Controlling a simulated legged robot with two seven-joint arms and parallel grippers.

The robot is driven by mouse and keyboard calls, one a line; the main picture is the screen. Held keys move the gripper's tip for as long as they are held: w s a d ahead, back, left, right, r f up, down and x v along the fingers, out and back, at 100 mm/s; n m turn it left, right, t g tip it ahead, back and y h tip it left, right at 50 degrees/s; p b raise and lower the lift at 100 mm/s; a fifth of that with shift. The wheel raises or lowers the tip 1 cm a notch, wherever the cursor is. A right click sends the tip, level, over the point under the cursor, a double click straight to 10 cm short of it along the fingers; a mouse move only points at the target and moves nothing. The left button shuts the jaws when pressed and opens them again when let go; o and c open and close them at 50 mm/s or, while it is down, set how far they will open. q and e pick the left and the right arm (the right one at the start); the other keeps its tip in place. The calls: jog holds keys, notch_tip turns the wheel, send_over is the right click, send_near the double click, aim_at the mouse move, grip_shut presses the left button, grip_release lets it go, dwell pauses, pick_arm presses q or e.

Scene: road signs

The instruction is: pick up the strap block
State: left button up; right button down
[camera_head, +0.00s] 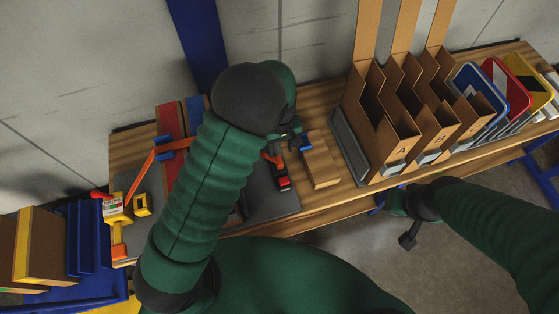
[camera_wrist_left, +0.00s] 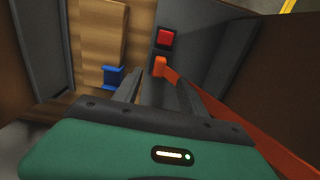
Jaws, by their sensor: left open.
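A small orange block (camera_wrist_left: 160,66) sits at the end of an orange strap (camera_wrist_left: 215,108) in the left wrist view; I take it for the strap block. In the head view, orange (camera_head: 272,158) shows beside my left arm, near a black piece with a red top (camera_head: 283,182). My left gripper (camera_wrist_left: 158,88) is open, its two dark fingers pointing towards the orange block. No grip on it shows. In the head view my left gripper (camera_head: 294,138) is partly hidden by its own arm. My right gripper (camera_head: 408,238) hangs low in front of the bench; its jaws are unclear.
A wooden block (camera_head: 320,160) and a small blue piece (camera_wrist_left: 114,76) lie beside the grey mat (camera_head: 265,200). Tall brown dividers (camera_head: 385,140) stand to the right, with coloured sign frames (camera_head: 505,85) beyond. A yellow device (camera_head: 115,210) sits at left.

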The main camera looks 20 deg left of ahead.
aim_at(279, 160)
pick_arm(q)
jog(key=f, duration=0.7)
jog(key=w+a+f, duration=0.1)
jog(key=f, duration=0.2)
jog(key=shift+f+b, duration=0.35)
jog(key=shift+w+d+f, duration=0.1)
jog(key=shift+f, duration=0.25)
jog(key=shift+d+r, duration=0.1)
jog(key=shift+c, duration=0.9)
grip_shut()
